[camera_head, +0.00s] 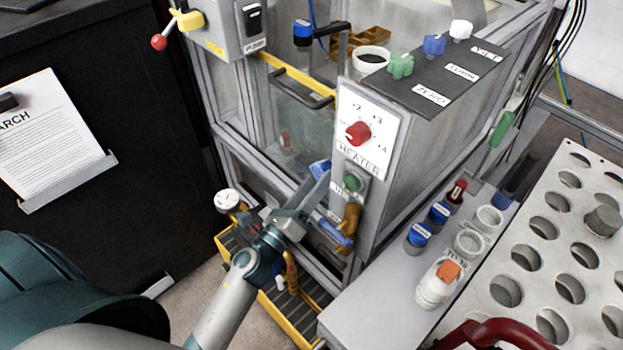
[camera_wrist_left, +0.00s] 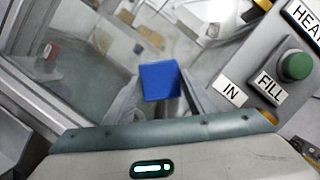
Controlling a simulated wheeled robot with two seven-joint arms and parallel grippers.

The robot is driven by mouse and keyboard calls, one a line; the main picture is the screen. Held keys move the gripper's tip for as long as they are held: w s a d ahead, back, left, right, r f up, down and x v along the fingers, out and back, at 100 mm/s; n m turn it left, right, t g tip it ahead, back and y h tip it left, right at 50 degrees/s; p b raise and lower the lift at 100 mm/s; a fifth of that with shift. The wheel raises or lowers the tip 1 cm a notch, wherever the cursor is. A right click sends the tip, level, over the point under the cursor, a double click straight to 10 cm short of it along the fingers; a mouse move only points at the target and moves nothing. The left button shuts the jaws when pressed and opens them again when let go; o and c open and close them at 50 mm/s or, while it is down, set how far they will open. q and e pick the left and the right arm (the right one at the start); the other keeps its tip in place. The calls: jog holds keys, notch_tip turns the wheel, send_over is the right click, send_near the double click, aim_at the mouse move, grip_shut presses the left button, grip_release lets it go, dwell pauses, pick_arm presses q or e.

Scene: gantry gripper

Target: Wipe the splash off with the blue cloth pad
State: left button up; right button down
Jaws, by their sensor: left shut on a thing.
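The blue cloth pad (camera_wrist_left: 158,80) is a small blue block in the left wrist view, between the fingers of my left gripper (camera_wrist_left: 160,103). In the head view the pad (camera_head: 320,168) shows as a small blue patch at the tip of my left gripper (camera_head: 306,193), close to the front of the framed cabinet, left of the heater panel. My left gripper is shut on the pad. I cannot make out the splash clearly in either view. I cannot tell whether the pad touches the clear pane (camera_wrist_left: 75,60). My right gripper is not in view.
The heater panel (camera_head: 366,128) with a red knob and green button (camera_wrist_left: 295,65) stands just right of the gripper. A white gauge (camera_head: 228,201) is to its left. A yellow-edged grate (camera_head: 265,287) lies below. Bottles and a perforated rack (camera_head: 535,200) are at the right.

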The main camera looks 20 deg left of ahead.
pick_arm(q)
jog(key=shift+d+r, duration=0.1)
jog(key=shift+d, duration=0.1)
jog(key=shift+r+p, duration=1)
jog(key=shift+r, duration=0.05)
jog(key=shift+a, duration=0.1)
jog(key=shift+w+a+f, duration=0.1)
jog(key=shift+w+a, duration=0.2)
jog(key=shift+a, duration=0.6)
jog(key=shift+w+a, duration=0.25)
jog(key=shift+a, duration=0.6)
jog(key=shift+w+a, duration=0.1)
jog(key=shift+a, duration=0.05)
jog(key=shift+w+a, duration=0.25)
jog(key=shift+a, duration=0.25)
jog(key=shift+w+a, duration=0.25)
jog(key=shift+a, duration=0.25)
jog(key=shift+w+a, duration=0.25)
jog(key=shift+a, duration=0.35)
